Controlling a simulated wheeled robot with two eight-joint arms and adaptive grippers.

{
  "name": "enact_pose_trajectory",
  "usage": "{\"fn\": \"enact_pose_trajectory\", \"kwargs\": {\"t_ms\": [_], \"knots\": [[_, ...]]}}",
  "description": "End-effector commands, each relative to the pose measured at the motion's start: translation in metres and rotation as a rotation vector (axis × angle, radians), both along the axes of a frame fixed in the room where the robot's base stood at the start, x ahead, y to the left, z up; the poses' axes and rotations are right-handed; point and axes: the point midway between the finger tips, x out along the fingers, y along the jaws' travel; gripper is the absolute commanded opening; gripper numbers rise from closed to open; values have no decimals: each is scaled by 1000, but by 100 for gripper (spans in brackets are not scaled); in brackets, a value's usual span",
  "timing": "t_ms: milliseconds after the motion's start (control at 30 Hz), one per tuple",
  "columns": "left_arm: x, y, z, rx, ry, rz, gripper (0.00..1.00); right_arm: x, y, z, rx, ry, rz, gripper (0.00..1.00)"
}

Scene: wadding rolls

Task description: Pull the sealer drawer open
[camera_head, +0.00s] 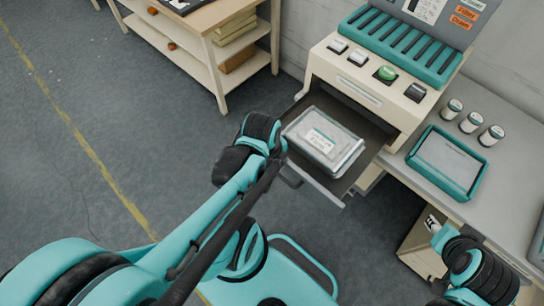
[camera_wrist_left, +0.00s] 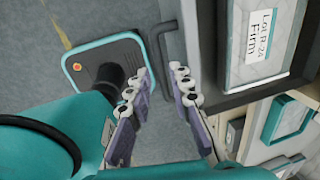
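The sealer (camera_head: 362,78) is a cream and teal machine at the upper right of the head view. Its grey drawer (camera_head: 366,162) stands out from the body, with a clear wrapped package (camera_head: 322,140) labelled "Firm" lying inside. The dark bar handle (camera_head: 291,180) is on the drawer's front; it also shows in the left wrist view (camera_wrist_left: 163,45). My left gripper (camera_wrist_left: 161,76) is open, with its fingertips on either side of the handle bar; contact cannot be told. My arm hides this gripper in the head view.
A grey worktop (camera_head: 508,180) right of the sealer holds a teal-rimmed tray (camera_head: 447,162) and three small jars (camera_head: 471,122). A wooden shelf unit (camera_head: 205,60) stands at the upper left. The floor at left is clear.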

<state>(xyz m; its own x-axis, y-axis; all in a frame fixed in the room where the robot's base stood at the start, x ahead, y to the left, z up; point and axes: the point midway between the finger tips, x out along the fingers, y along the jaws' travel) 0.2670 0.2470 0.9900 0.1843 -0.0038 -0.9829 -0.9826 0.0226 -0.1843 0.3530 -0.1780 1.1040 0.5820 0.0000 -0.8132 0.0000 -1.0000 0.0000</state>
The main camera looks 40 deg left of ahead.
Motion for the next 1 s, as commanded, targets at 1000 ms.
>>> {"fn": "enact_pose_trajectory", "kwargs": {"t_ms": [1000], "knots": [[-15, 0, 75, 0, 0, 0, 20, 0, 0, 0, 0, 0, 0, 40]]}}
